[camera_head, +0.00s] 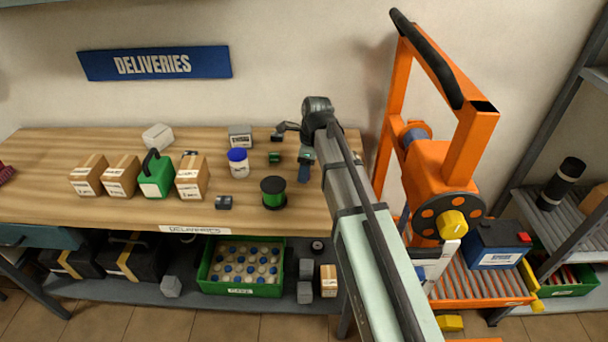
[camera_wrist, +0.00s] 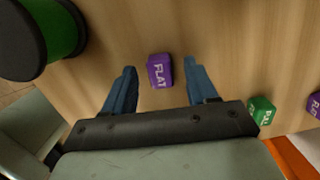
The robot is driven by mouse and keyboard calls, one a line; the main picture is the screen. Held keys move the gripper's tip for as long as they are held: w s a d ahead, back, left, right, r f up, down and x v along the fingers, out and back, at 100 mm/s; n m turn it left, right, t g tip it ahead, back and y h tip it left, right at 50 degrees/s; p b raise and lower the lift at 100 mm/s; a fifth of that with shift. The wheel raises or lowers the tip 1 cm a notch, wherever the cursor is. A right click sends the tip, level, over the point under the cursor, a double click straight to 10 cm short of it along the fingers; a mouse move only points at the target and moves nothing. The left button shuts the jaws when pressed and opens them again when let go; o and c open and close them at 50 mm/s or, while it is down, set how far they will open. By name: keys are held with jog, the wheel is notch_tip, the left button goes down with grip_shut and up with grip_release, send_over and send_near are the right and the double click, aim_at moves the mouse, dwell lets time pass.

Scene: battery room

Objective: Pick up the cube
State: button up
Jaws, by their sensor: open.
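In the wrist view a small purple cube (camera_wrist: 160,70) marked FLAT lies on the wooden bench top. My gripper (camera_wrist: 159,66) is open, with one blue finger on each side of the cube in the picture. Gaps of bare wood show between the cube and both fingers, and nothing is held. The height of the fingers above the bench is hard to tell. A green cube (camera_wrist: 262,110) and another purple block (camera_wrist: 314,105) lie to the right, outside the fingers. In the head view my arm reaches over the bench, and I cannot make out the purple cube there.
A green spool (camera_head: 273,193) stands near the bench's front edge; it is at the upper left in the wrist view (camera_wrist: 62,28). A white tub with a blue lid (camera_head: 238,163), cartons (camera_head: 192,178) and a green container (camera_head: 156,178) stand left. An orange frame (camera_head: 470,150) rises right.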

grip_shut()
dwell(0.5)
jog(key=shift+r, duration=0.15)
